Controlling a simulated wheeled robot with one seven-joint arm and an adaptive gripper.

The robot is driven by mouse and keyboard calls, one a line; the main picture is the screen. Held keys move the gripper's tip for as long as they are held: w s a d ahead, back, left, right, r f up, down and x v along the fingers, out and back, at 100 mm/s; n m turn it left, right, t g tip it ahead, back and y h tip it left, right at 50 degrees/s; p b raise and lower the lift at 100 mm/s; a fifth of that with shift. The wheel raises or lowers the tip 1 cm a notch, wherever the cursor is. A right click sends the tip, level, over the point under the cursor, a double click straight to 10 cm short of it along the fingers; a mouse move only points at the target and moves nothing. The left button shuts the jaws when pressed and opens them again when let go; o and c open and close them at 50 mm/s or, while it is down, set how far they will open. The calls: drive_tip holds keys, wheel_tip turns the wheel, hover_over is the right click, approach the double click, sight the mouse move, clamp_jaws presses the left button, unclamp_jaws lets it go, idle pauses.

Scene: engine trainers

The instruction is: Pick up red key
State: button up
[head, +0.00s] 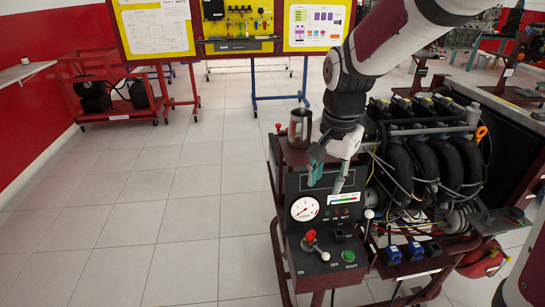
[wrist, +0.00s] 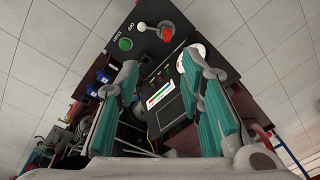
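The red key (head: 311,237) sits in the top of the black control panel (head: 334,272), at its left, beside a lever with a pale ball. In the wrist view the red key (wrist: 167,31) shows near the top, beyond the fingertips. My gripper (head: 326,187) is open and empty, with teal pads on its fingers. It hangs above the panel's upright face, higher and farther back than the key, and apart from it. In the wrist view my gripper (wrist: 160,70) has its two fingers spread, with a coloured label and a dark screen between them.
A round gauge (head: 305,209) is on the upright face. A green button (head: 348,256) is right of the key. A metal cup (head: 300,128) stands behind my gripper. The engine with black hoses (head: 432,165) is at the right. The tiled floor (head: 170,210) at left is clear.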

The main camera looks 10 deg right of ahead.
drive_tip(key=w+f+m+g+b, duration=0.15)
drive_tip(key=w+f+b, duration=0.3)
drive_tip(key=f, duration=0.75)
drive_tip(key=b, duration=0.1)
hover_over(311, 231)
drive_tip(key=shift+m, duration=0.45)
drive_tip(key=f, duration=0.7)
drive_tip(key=shift+s+a+f, duration=0.15)
drive_tip(key=shift+s+a, duration=0.15)
drive_tip(key=shift+w+d+f+b, duration=0.15)
drive_tip(key=shift+f+b, duration=0.3)
drive_tip(key=shift+f, duration=1.2)
drive_tip(key=shift+w+d+f+b, duration=0.15)
drive_tip(key=shift+f+b, duration=0.25)
drive_tip(key=shift+f, duration=1.2)
drive_tip(key=shift+c, duration=0.6)
clamp_jaws()
